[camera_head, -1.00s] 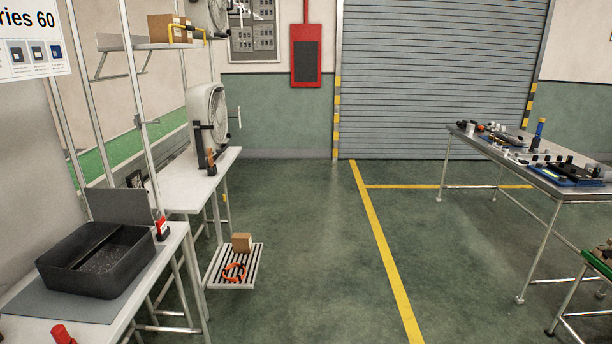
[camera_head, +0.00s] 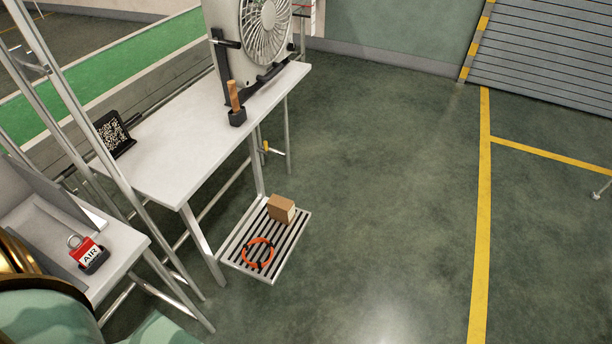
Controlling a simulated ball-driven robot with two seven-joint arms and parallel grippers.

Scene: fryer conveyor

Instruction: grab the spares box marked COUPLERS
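A small brown cardboard box (camera_head: 281,208) sits at the far end of a low slatted shelf, under the white bench. No marking is readable on it, so I cannot tell whether it is the COUPLERS box. An orange ring-shaped item (camera_head: 258,253) lies on the same shelf, apart from the box on its near side. Part of my own body shows at the lower left. Neither of my grippers is in view.
The slatted shelf (camera_head: 232,256) juts out low from the white bench (camera_head: 170,160). A fan (camera_head: 250,40) and a small black holder (camera_head: 237,117) stand on the bench. Floor to the right (camera_head: 390,200) is clear.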

